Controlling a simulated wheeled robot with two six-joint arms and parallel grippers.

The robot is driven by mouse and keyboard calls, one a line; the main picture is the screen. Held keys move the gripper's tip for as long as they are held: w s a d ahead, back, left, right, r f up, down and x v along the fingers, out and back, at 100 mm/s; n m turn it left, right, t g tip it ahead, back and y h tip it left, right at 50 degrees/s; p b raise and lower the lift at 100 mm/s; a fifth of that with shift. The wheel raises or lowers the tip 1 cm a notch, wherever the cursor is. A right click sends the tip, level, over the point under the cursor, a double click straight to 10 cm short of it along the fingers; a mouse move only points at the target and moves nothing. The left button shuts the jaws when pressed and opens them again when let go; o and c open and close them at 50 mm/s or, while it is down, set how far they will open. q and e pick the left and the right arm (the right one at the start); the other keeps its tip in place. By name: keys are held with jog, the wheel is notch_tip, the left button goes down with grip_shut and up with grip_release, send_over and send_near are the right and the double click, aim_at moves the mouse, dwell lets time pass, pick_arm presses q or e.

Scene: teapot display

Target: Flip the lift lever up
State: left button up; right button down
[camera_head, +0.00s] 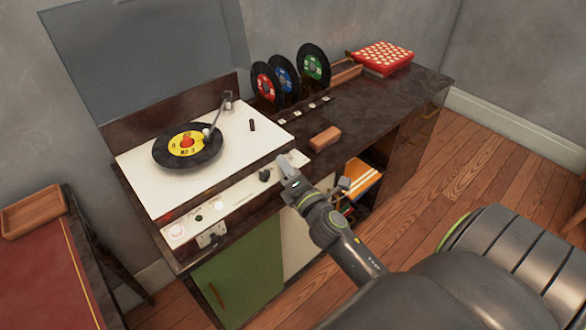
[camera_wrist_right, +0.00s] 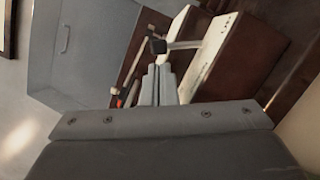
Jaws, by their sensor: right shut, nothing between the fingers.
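The record player (camera_head: 240,130) has a cream deck with its lid raised. A black record with a yellow label (camera_head: 187,146) lies on it, and the tonearm (camera_head: 219,115) reaches over the record. A small black upright piece (camera_head: 251,125) stands on the deck's right side; I cannot tell whether it is the lift lever. My right gripper (camera_head: 287,168) is shut and empty at the front right edge of the player, beside a black knob (camera_head: 265,174). In the right wrist view its closed fingers (camera_wrist_right: 158,84) point toward a small dark block (camera_wrist_right: 157,46). My left gripper is out of view.
A brown block (camera_head: 325,138) lies on the cabinet right of the player. Several records stand in a rack (camera_head: 345,74) behind it, near a red patterned box (camera_head: 381,57). A red-topped table (camera_head: 45,265) with a wooden tray (camera_head: 33,211) is at left.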

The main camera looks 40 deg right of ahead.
jog(key=shift+w, duration=0.4)
jog(key=shift+r, duration=0.1)
jog(key=shift+d+r, duration=0.1)
jog(key=shift+m+p, duration=0.3)
jog(key=shift+p, duration=0.1)
